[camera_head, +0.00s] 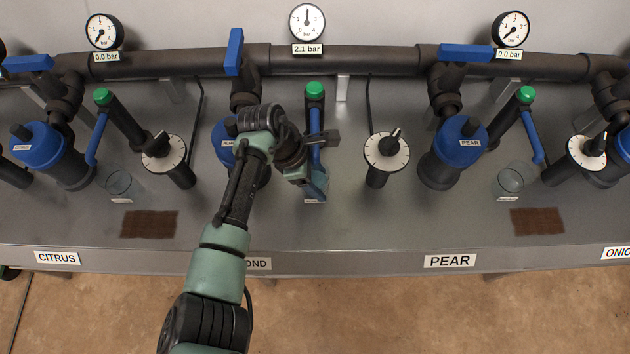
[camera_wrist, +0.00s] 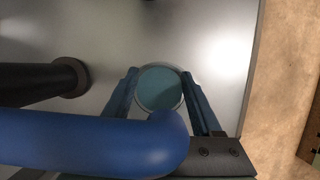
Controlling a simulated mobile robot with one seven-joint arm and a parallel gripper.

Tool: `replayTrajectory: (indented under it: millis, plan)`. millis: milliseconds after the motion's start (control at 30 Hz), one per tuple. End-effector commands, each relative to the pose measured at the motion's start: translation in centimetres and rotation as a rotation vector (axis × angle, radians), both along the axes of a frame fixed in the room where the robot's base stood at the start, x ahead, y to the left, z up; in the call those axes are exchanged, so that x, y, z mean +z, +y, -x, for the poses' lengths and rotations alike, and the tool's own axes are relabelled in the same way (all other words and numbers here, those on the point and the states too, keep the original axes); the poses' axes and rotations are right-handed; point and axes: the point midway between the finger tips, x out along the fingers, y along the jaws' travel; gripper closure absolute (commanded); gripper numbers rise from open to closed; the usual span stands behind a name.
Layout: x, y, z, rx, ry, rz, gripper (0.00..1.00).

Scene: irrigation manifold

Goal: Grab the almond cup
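The almond cup (camera_wrist: 160,86) is a small round clear cup with a bluish inside, seen from above in the wrist view. It stands on the grey bench at the middle station. My gripper (camera_wrist: 160,76) has one finger on each side of the cup, with the fingertips very close to its rim. I cannot tell whether they touch it. In the head view my gripper (camera_head: 316,188) points down at the cup's place and mostly hides it. The ALMOND label (camera_head: 258,263) on the bench front is partly covered by my arm.
A blue handle (camera_wrist: 95,140) crosses close in front of the wrist camera. A dark post (camera_wrist: 45,82) stands left of the cup there. A dial (camera_head: 387,152) stands to the right. Other clear cups stand at the citrus (camera_head: 119,183) and pear (camera_head: 510,181) stations.

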Motion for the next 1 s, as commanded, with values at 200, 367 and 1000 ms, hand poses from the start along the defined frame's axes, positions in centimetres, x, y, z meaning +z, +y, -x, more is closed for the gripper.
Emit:
replayTrajectory:
  millis: [200, 367, 1000]
  plan:
    - [0.00, -0.01, 0.00, 0.000, 0.000, 0.000, 0.77]
    - [0.01, -0.01, 0.00, 0.000, 0.000, 0.000, 0.87]
    - [0.33, 0.20, 0.26, -0.003, 0.001, 0.001, 0.87]
